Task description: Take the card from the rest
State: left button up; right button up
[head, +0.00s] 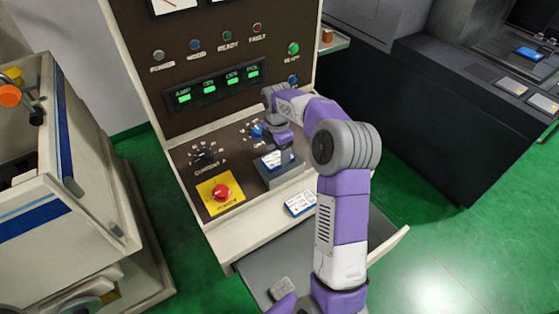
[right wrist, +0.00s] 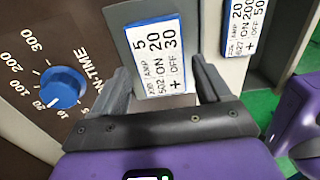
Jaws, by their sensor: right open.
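The card (head: 277,161), white with a blue edge, lies on the grey block-shaped rest (head: 283,178) on the console's sloping panel. In the right wrist view the card (right wrist: 157,50) shows printed AMP 5, ON 20 and OFF 30. My right gripper (head: 274,150) is over the rest. In the right wrist view my right gripper (right wrist: 163,78) is open, with one finger on each side of the card's near end. The fingers look apart from the card, but their height over it is hard to tell. My left gripper is not in view.
A second card (head: 299,203) lies on the pale ledge in front. A blue ON-TIME knob (right wrist: 61,87) is left of the rest. A black knob (head: 204,155) and a red button (head: 221,192) on yellow are farther left. A grey drawer (head: 250,269) is below.

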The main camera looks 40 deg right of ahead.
notch_tip(320, 180, down, 2)
jog(key=shift+f, duration=0.15)
jog(key=c, duration=0.9)
